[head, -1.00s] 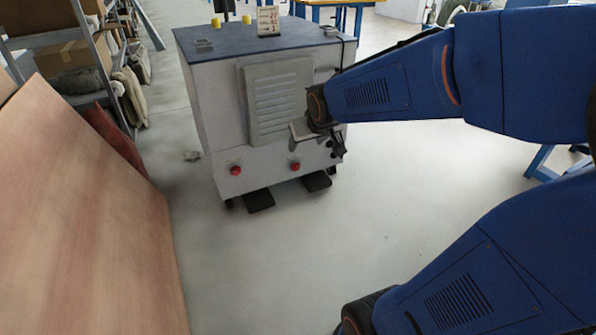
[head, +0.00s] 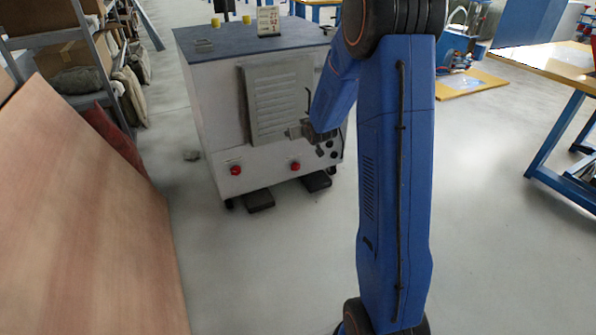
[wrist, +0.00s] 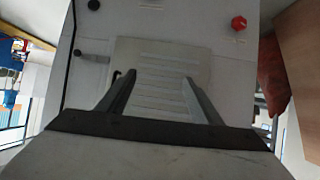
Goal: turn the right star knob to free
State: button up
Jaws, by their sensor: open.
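Two red knobs sit low on the front of a white cabinet in the head view, a left one (head: 235,170) and a right one (head: 295,165). I take the right one to be the right star knob; its setting is too small to read. One red knob (wrist: 239,22) shows at the top right of the wrist view, which looks turned over, so it is likely the left one. My gripper (head: 294,132) is in front of the cabinet, above the right knob and apart from it. In the wrist view its jaws (wrist: 158,80) are open and empty, facing the louvred panel.
The louvred panel (head: 277,100) has a thin dark handle at its right. Black knobs (head: 331,148) sit at the cabinet's lower right. Pedals (head: 260,200) lie at its foot. A wooden board (head: 90,220) stands at left.

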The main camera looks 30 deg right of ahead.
jog(key=w+d+f+t, duration=0.1)
jog(key=w+d+f, duration=0.15)
jog(key=f, duration=0.25)
jog(key=w+d+f+t, duration=0.1)
jog(key=w+d+f, duration=0.1)
jog(key=w+f, duration=0.25)
jog(key=m+t+y, duration=0.1)
jog(key=m+t, duration=0.1)
jog(key=t, duration=0.2)
send_near(296, 167)
jog(key=w, duration=0.8)
jog(key=shift+d+f, duration=0.25)
jog(key=shift+f, duration=0.05)
jog(key=shift+c, duration=0.4)
jog(key=c, duration=1)
